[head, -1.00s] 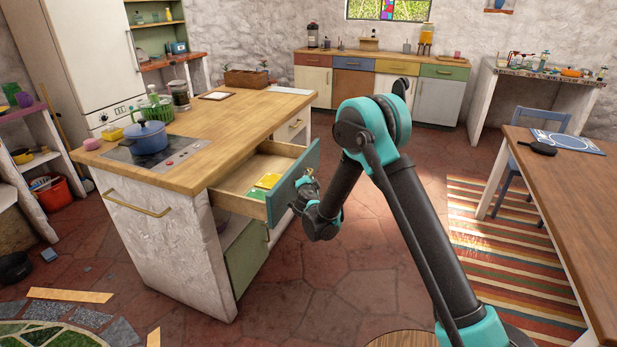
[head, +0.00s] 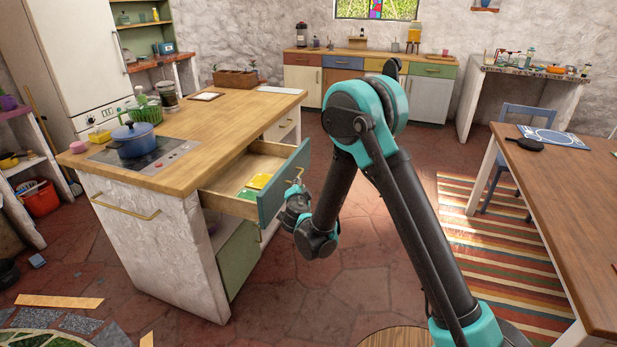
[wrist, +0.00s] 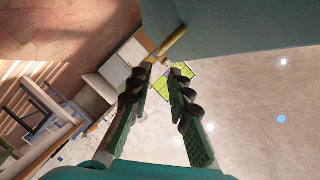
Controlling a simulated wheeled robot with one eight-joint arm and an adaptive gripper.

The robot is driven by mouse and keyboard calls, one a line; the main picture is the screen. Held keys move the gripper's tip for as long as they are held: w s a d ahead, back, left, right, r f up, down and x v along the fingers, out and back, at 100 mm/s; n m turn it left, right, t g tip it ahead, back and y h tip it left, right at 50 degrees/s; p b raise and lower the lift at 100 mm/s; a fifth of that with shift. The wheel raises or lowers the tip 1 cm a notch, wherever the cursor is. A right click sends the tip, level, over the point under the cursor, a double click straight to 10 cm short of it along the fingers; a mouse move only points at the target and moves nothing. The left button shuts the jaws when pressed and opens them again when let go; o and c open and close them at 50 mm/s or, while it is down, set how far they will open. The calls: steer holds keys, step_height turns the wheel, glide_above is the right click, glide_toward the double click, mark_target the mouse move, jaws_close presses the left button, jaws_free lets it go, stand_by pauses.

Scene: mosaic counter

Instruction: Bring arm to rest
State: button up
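My arm reaches from the lower right of the head view to the open drawer of the kitchen island. The drawer has a teal front (head: 283,184) and a brass handle (head: 298,173). My gripper (head: 295,187) is close by the outer face of that front, just below the handle; its fingers are too small to read there. In the wrist view my gripper (wrist: 164,73) is open, with a clear gap between its two fingers. The brass handle (wrist: 171,43) lies just past the fingertips, beside the teal front (wrist: 240,28). Nothing shows between the fingers.
Yellow and green items (head: 258,182) lie in the drawer. The island (head: 225,110) carries a blue pot (head: 133,140) on a hob. A wooden table (head: 560,195) stands at the right, with a blue chair (head: 520,125). The tiled floor (head: 360,265) around my arm is clear.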

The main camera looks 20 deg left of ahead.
steer(key=d+r+n+g+h, duration=0.1)
steer(key=d+r+h, duration=0.1)
steer(key=d, duration=1)
steer(key=d+r+g+h, duration=0.2)
steer(key=d+r+h, duration=0.1)
steer(key=d, duration=0.9)
steer(key=s+d+n+g+h, duration=0.1)
steer(key=s+d+g, duration=0.1)
steer(key=s+d, duration=0.35)
steer(key=s+d+n+g, duration=0.1)
steer(key=s+d, duration=0.1)
steer(key=d, duration=0.7)
steer(key=s+d+f+n+g, duration=0.1)
steer(key=s+d, duration=0.1)
steer(key=s, duration=0.5)
steer(key=s+d+f+n+g+y, duration=0.1)
steer(key=s+d+f+n+g, duration=0.1)
steer(key=s, duration=0.5)
steer(key=s+d+f+n+g+y, duration=0.1)
steer(key=s+d, duration=0.3)
steer(key=s, duration=0.4)
steer(key=shift+d+f+n+g, duration=0.25)
steer(key=shift+f+n+g, duration=0.05)
steer(key=shift+n, duration=0.4)
